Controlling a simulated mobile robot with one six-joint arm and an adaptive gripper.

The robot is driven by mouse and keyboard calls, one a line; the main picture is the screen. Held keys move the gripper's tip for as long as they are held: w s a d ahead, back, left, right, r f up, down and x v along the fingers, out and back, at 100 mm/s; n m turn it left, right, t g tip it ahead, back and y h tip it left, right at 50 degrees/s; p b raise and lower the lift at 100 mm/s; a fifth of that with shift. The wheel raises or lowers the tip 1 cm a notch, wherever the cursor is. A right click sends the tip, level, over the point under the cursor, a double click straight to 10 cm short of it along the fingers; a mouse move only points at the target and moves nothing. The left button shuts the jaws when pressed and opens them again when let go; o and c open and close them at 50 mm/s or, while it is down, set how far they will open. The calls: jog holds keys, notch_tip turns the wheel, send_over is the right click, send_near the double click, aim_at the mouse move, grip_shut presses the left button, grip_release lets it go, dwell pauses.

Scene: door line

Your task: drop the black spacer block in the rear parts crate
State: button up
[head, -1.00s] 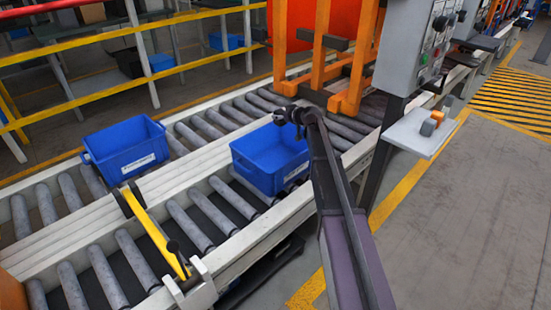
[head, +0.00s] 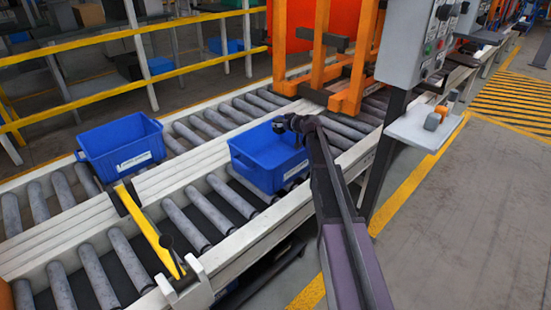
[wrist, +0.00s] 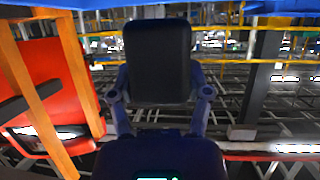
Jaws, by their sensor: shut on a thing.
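The black spacer block (wrist: 158,60) shows in the wrist view, upright between the two fingers of my gripper (wrist: 160,98), which is shut on it. In the head view my gripper (head: 284,124) is at the end of my arm, and the dark block cannot be told from the fingers. One blue crate (head: 262,176) sits on the near roller lane, and my gripper overlaps its back rim in the picture. Another blue crate (head: 125,160) sits on the far roller lane, to the left and well apart from my gripper. The inner floors of both crates are partly hidden.
A yellow bar (head: 150,230) lies across the rails at front left. Orange posts (head: 345,75) stand behind and right of my gripper. A grey control box (head: 418,45) and a white shelf (head: 424,130) are at right. The floor at far right is clear.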

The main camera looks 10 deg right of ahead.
dwell(0.3)
jog(key=o, duration=1.2)
jog(key=shift+r, duration=0.1)
